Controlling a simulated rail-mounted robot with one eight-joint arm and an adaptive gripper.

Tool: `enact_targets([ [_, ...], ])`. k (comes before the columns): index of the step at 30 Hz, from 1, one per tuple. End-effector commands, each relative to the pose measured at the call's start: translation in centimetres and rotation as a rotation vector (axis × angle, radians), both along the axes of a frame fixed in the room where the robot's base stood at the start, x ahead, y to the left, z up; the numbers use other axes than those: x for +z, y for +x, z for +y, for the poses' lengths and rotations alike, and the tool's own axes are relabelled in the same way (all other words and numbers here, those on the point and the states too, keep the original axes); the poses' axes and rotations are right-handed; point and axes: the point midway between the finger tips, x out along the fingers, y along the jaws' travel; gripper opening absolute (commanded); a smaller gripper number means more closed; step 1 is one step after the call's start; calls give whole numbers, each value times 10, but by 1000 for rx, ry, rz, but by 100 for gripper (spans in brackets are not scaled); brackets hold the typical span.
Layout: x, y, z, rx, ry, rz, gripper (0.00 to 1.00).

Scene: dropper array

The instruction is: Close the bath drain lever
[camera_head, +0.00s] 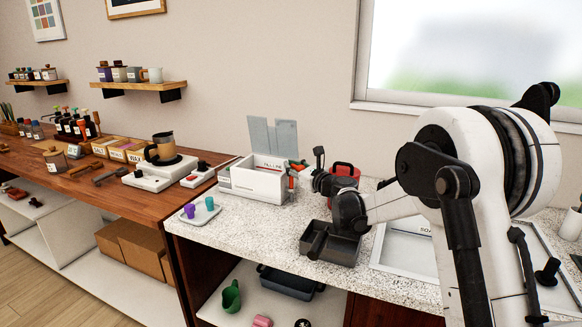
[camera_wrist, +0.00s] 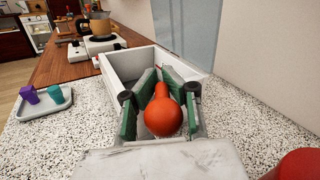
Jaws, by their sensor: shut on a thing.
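The bath appears to be the white open box (camera_head: 255,181) with a grey two-panel lid standing at its back; it also shows in the wrist view (camera_wrist: 118,70). My gripper (camera_head: 297,170) is at the box's right end. In the wrist view, my gripper (camera_wrist: 160,84) has its green-padded fingers shut on an orange bulb-ended piece (camera_wrist: 163,117). The piece's narrow neck points toward the box. I cannot tell whether this piece is the drain lever, or whether it is joined to the box. No other lever is clearly visible.
A dark tray (camera_head: 344,251) sits in front of my arm. A red container (camera_head: 343,171) stands behind my wrist, close to it. A small tray (camera_head: 194,219) with purple and teal cups is left of the box. The speckled counter between is clear.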

Motion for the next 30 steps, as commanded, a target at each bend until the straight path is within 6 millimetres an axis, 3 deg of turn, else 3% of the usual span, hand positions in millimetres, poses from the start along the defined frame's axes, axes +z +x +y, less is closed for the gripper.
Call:
enact_targets([
  [1,0,1,-3,-4,-1,-1,0],
  [3,0,1,-3,-4,-1,-1,13],
  [7,0,1,-2,-3,-1,0,31],
  [19,0,-6,-7,-2,0,0,32],
  [30,0,-56,-53,-3,-1,0,32],
])
